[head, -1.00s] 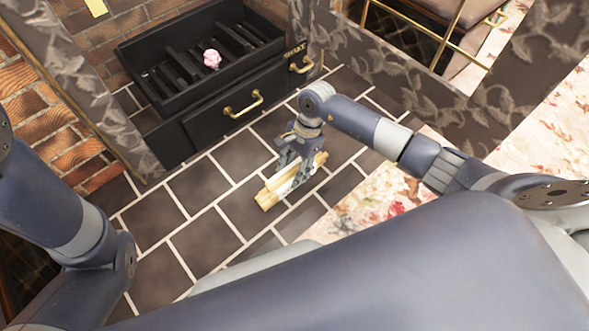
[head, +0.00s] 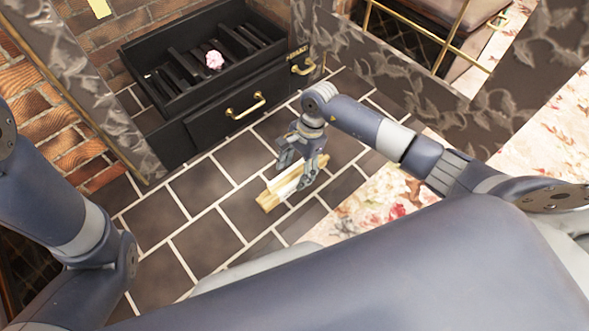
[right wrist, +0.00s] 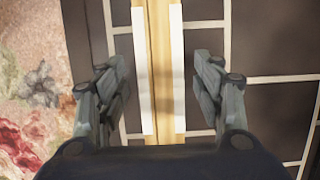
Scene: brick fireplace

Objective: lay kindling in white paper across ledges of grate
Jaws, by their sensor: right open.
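The kindling (head: 270,197) is a bundle of pale sticks with white paper (head: 287,185) around its middle, lying on the dark tiled hearth. My right gripper (head: 297,178) is open just above the bundle, with a finger on either side. In the right wrist view the kindling (right wrist: 161,70) runs upright between the two open fingers (right wrist: 165,95), apart from both, with white paper strips along its sides. The black grate (head: 190,68) stands in the fireplace with several dark bars across it. My left gripper is not in view.
A small pink crumpled thing (head: 214,60) sits on the grate's bars. A drawer with a brass handle (head: 245,106) is below them. Grey patterned fireplace surrounds stand at left and right. A floral rug (head: 385,195) borders the hearth; tiles left of the bundle are clear.

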